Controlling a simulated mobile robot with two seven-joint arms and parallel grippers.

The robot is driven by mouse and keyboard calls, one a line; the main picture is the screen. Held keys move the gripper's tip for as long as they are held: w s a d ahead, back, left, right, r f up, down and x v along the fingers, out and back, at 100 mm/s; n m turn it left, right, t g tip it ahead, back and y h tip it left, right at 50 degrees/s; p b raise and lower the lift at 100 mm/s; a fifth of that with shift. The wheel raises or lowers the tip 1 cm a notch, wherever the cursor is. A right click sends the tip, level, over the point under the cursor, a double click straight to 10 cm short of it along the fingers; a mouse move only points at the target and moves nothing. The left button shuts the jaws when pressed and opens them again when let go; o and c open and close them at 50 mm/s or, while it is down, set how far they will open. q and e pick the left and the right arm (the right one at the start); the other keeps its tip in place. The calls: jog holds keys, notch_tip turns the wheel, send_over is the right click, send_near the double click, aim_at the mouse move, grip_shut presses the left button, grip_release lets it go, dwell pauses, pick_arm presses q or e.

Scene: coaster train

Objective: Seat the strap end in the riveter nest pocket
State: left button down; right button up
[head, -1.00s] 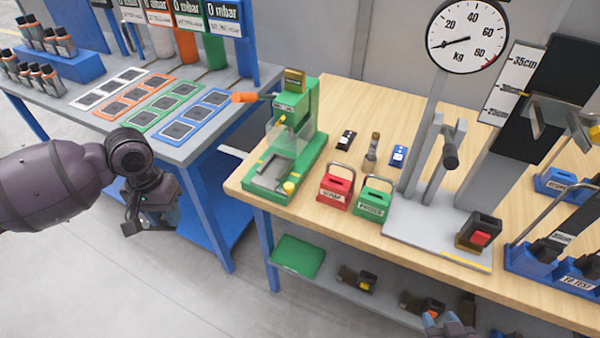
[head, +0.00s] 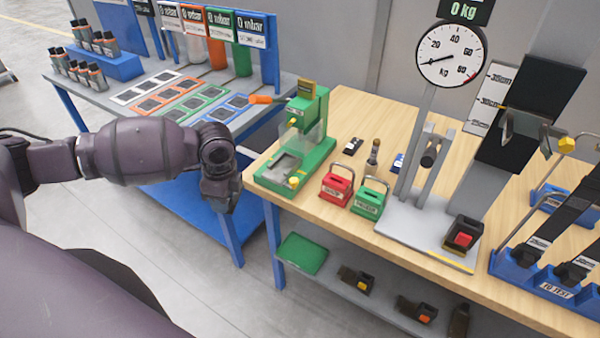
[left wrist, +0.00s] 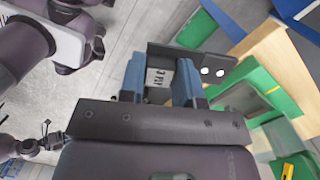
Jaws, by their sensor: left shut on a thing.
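The green riveter (head: 306,125) stands at the left end of the wooden bench, its grey nest (head: 283,166) low at the front. My left gripper (head: 219,200) is just left of the riveter, off the bench's end and apart from it. In the left wrist view its blue fingers (left wrist: 161,80) are shut on a dark strap end (left wrist: 160,54) with a white label and two bright round spots at its right end. That end points toward the green riveter base (left wrist: 262,78) and the nest (left wrist: 243,100). The strap is not clear in the head view.
A red box (head: 337,186) and a green box (head: 369,199) with handles stand right of the riveter. A grey scale stand (head: 420,225) is further right. The blue-framed table (head: 125,122) with coloured mats is behind my left arm.

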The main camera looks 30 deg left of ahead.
pick_arm(q)
jog(key=shift+w+d+m, duration=0.2)
jog(key=shift+d+m, duration=0.15)
jog(key=shift+m, duration=0.45)
jog(key=shift+w+d+m, duration=0.1)
jog(key=shift+m, duration=0.5)
jog(key=shift+w+m+t, duration=0.1)
jog(key=shift+m+t, duration=0.3)
jog(key=shift+m, duration=0.5)
jog(key=shift+w, duration=0.35)
jog(key=w, duration=0.7)
jog(key=b, duration=1)
send_over(272, 174)
jog(key=shift+s+d+f, duration=0.15)
jog(key=shift+d+f, duration=0.05)
jog(key=shift+d, duration=0.05)
jog(key=shift+f, duration=0.15)
notch_tip(272, 174, down, 3)
jog(key=shift+r+b, duration=0.15)
jog(key=shift+b, duration=1)
jog(key=shift+f, duration=0.25)
jog(key=shift+r, duration=0.2)
jog(key=shift+f, duration=0.15)
pick_arm(e)
notch_tip(272, 174, down, 11)
jog(key=shift+w, duration=0.25)
